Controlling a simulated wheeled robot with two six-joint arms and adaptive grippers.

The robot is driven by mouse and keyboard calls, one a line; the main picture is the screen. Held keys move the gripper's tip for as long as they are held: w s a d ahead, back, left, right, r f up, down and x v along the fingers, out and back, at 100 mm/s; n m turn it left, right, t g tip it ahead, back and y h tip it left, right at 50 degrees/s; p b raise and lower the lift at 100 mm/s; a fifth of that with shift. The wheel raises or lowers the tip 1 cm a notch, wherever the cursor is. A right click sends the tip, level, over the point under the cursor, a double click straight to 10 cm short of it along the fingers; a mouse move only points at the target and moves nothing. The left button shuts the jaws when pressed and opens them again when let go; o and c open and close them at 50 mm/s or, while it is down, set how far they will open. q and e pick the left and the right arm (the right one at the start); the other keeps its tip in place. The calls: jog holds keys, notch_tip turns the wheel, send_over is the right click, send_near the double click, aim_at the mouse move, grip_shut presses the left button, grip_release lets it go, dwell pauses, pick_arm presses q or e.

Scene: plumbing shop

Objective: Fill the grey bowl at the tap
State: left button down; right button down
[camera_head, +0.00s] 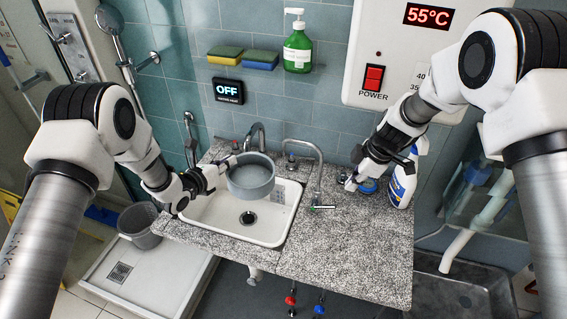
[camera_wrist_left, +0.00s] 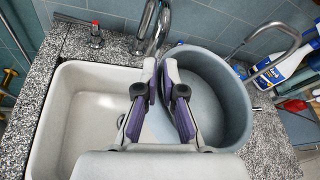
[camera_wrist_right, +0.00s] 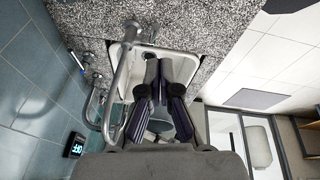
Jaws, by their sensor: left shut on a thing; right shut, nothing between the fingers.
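The grey bowl (camera_head: 249,190) is held over the left-back part of the white sink (camera_head: 200,213), close to the curved metal tap (camera_head: 262,131). My left gripper (camera_head: 230,163) is shut on the bowl's left rim; the left wrist view shows its fingers across the bowl wall (camera_wrist_left: 235,85), with the tap (camera_wrist_left: 160,25) just behind. No stream shows at the tap, and I cannot tell whether the bowl holds water. My right gripper (camera_head: 352,182) is shut and empty above the counter, right of the sink; it also shows in the right wrist view (camera_wrist_right: 157,65).
A second, taller tap (camera_head: 319,160) stands right of the sink. A spray bottle (camera_head: 404,180) and a blue object (camera_head: 369,186) stand by my right gripper. A display (camera_head: 229,92) reads OFF. A heater (camera_head: 395,45) shows 55°C. The front counter (camera_head: 350,250) is clear.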

notch_tip(320, 180, down, 8)
jog(key=s+m+g+y, duration=0.25)
jog(key=m+y, duration=0.35)
jog(key=m, duration=1.2)
pick_arm(q)
jog(key=shift+d, duration=0.1)
pick_arm(e)
jog(key=d+f+m+t+y, duration=0.1)
jog(key=d+m+t, duration=0.1)
jog(key=m, duration=0.5)
jog(key=d+f+m+t+y, duration=0.2)
jog(key=d+m, duration=0.1)
jog(key=m, duration=0.5)
jog(key=d+f+m+t+y, duration=0.2)
jog(key=m, duration=0.5)
jog(key=shift+w+d+m, duration=0.3)
jog(key=shift+w, duration=0.05)
jog(key=x, duration=1)
jog(key=shift+r, duration=0.25)
